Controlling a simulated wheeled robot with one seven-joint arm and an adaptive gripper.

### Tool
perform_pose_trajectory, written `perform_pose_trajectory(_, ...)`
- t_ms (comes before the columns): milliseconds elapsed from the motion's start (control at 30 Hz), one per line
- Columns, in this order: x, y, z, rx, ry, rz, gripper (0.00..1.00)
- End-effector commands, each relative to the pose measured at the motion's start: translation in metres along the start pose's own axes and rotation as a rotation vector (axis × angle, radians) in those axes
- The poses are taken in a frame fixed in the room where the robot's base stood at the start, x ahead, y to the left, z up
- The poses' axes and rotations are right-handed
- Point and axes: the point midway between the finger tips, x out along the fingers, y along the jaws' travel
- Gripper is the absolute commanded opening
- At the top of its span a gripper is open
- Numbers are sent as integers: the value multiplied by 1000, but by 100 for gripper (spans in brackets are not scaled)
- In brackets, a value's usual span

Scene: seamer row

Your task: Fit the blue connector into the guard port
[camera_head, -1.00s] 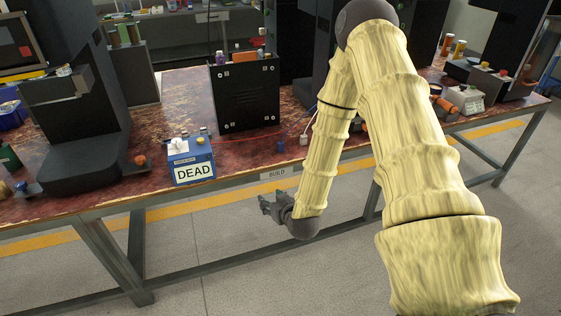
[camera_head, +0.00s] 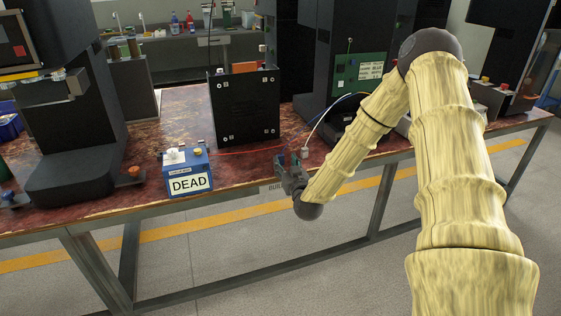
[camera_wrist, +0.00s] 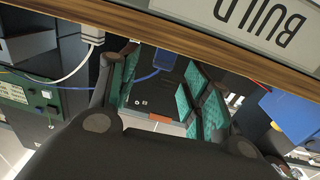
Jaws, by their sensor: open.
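The blue connector (camera_wrist: 166,57) shows in the wrist view near the table's front edge, with a thin blue cable running from it. It appears between the fingers of my gripper (camera_wrist: 162,92), which is open with teal pads. Contact is not visible. In the head view my gripper (camera_head: 285,168) is at the table's front edge and hides the connector. A green board (camera_head: 362,73) with pale labels is on the black machine behind; it also shows in the wrist view (camera_wrist: 28,95). The labels are too small to read, so I cannot tell which port is the guard port.
A white connector (camera_head: 305,152) on a white cable lies close to my gripper. A blue box marked DEAD (camera_head: 188,172) stands to the left, with a red wire running from it. A black panel box (camera_head: 245,105) stands behind.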

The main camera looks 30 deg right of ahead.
Motion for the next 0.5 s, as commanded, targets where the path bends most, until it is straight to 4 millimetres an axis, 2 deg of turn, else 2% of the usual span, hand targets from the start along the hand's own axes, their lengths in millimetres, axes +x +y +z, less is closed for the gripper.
perform_pose_trajectory(167, 11, -1, -1, 0, 0, 0, 48)
perform_pose_trajectory(500, 51, -3, -3, -1, 0, 1, 48)
